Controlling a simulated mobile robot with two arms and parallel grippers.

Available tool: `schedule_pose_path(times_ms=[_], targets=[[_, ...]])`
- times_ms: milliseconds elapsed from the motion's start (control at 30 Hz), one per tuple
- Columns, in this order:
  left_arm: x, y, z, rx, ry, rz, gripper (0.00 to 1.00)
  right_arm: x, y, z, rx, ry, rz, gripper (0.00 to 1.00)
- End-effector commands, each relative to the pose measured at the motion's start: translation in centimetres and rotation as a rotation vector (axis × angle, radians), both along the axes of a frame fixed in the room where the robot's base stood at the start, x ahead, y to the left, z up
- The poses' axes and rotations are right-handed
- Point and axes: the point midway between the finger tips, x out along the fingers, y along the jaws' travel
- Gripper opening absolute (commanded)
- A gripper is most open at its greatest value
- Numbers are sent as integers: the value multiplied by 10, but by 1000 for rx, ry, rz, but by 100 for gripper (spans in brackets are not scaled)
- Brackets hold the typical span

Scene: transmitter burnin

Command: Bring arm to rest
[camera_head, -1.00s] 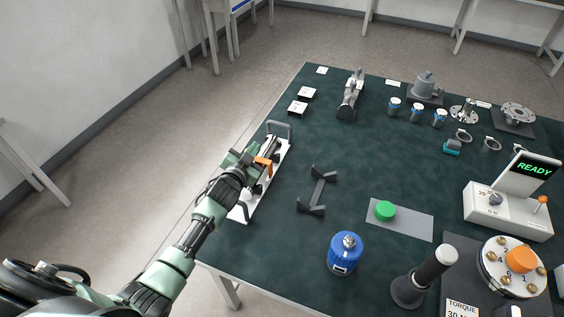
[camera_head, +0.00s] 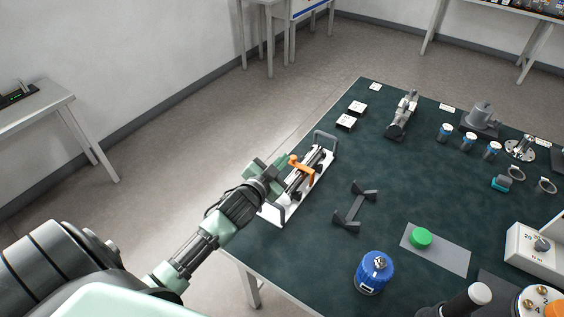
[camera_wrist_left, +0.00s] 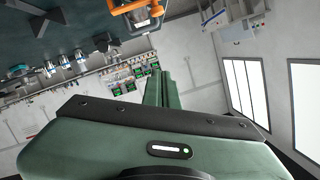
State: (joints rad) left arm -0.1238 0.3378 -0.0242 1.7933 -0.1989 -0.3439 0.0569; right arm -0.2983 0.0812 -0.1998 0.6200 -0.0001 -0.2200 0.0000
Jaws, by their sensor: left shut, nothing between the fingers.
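My left arm comes in from the lower left in the head view. Its gripper (camera_head: 265,174) is shut and empty, at the left edge of the green-topped table (camera_head: 290,238). It is just left of a white tray fixture (camera_head: 275,212) with grey end handles and an orange clamp lever (camera_head: 301,167). The gripper looks close beside the fixture; I cannot tell whether they touch. In the left wrist view the green gripper fingers (camera_wrist_left: 160,88) are together, and the orange lever (camera_wrist_left: 126,20) shows at the top. My right gripper is not in view.
A black cradle (camera_head: 352,206), a blue canister (camera_head: 374,272) and a green button (camera_head: 420,238) stand right of the fixture. A grey clamp device (camera_head: 402,115) and several small parts sit farther back. Open floor (camera_head: 190,150) lies left of the table.

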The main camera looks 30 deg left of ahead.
Motion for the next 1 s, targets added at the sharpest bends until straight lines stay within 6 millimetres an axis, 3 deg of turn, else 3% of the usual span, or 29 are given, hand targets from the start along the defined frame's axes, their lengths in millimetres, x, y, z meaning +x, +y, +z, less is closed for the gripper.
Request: schedule_pose_path(times_ms=[500,633,767,900,1000], targets=[[-1,0,0,0,1,0,0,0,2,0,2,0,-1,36],[-13,-7,-9,-21,51,15,0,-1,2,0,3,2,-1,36],[-59,-30,-38,-89,229,61,0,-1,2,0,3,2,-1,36],[-131,-61,-64,-172,479,108,0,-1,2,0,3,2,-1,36],[-172,-77,-73,-209,611,125,0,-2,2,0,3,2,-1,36]])
